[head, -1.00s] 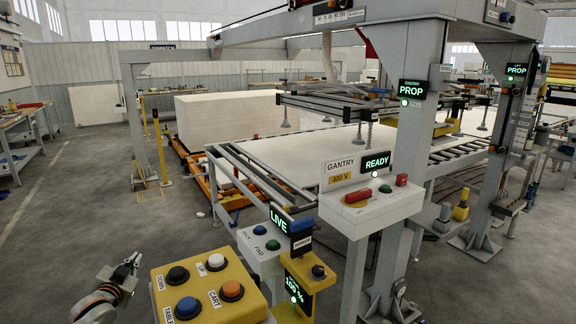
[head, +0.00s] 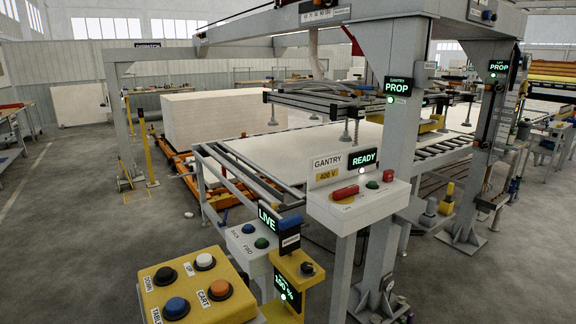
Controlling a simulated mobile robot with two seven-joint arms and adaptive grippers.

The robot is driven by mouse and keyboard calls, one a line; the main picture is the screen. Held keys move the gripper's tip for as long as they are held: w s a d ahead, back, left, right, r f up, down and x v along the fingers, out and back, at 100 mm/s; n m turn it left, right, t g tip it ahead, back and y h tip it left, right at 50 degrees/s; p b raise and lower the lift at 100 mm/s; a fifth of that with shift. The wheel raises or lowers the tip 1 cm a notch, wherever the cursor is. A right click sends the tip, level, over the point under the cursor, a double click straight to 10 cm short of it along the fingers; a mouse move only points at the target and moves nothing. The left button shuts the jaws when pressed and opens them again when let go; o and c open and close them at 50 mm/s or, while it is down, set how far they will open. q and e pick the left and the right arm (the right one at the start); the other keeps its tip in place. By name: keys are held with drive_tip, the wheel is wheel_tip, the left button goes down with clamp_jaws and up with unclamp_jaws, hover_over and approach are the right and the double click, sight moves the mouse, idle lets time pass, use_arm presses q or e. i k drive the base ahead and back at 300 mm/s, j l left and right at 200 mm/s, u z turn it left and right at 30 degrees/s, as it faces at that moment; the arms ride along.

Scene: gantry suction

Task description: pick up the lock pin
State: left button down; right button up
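I cannot make out the lock pin with certainty in the head view. Neither of my grippers is in view.
A yellow button box (head: 233,310) and a smaller panel marked LIVE (head: 267,218) stand in front. The gantry post (head: 386,230) blocks part of the roller table. A white sheet stack (head: 210,122) stands behind. Open floor (head: 80,230) lies at left.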

sight(448, 199)
drive_tip(key=i+l+z, duration=0.1)
drive_tip(key=l+z, duration=0.4)
drive_tip(key=i+l+z, duration=0.15)
drive_tip(key=z, duration=0.3)
drive_tip(key=l+u, duration=0.1)
drive_tip(key=u, duration=0.2)
drive_tip(key=i+l+u, duration=0.85)
drive_tip(key=i+l, duration=0.15)
drive_tip(key=l, duration=0.15)
drive_tip(key=i+l+u, duration=0.1)
drive_tip(key=i+l, duration=0.15)
drive_tip(key=l, duration=0.15)
